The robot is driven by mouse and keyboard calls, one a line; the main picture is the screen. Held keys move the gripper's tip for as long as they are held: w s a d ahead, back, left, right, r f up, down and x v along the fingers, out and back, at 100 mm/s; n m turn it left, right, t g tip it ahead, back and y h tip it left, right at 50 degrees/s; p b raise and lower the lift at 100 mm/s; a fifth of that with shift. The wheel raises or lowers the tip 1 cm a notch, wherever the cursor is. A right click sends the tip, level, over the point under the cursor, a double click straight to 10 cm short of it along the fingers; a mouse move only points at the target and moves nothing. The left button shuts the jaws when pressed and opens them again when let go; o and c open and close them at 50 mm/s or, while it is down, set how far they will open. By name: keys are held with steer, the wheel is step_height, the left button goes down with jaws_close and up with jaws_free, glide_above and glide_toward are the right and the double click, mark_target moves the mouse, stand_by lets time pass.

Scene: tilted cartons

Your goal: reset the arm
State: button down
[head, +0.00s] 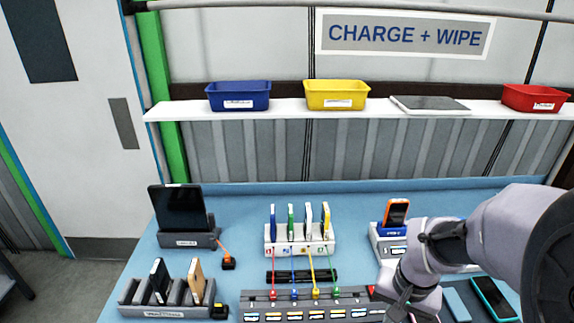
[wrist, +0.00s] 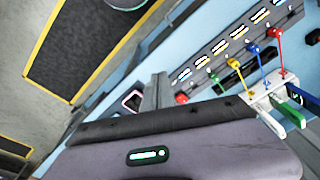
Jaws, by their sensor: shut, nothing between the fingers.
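My gripper shows in the wrist view as a pair of grey fingers (wrist: 156,90) beyond the purple-grey hand with a lit green indicator. The fingers are together with nothing between them. In the head view my arm (head: 525,235) reaches in from the right edge and bends down over the right part of the blue bench (head: 250,250). The gripper end there is at the bottom edge, largely hidden by my own links.
A grey port strip (head: 257,308) with coloured plugs and a white stand of upright devices (head: 285,246) occupy mid-bench. A tablet dock (head: 190,240) and slotted rack (head: 132,297) stand left, an orange-phone dock (head: 391,246) right. Phones lie beside my arm. Bins line the shelf (head: 290,110).

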steer(key=s+a+r+n+t+y+b, duration=0.1)
steer(key=s+a+r+t+b, duration=0.3)
steer(key=s+a+b, duration=0.4)
steer(key=s+a+r+y, duration=0.1)
steer(key=a, duration=0.2)
steer(key=shift+s+a, duration=0.3)
steer(key=shift+s, duration=0.05)
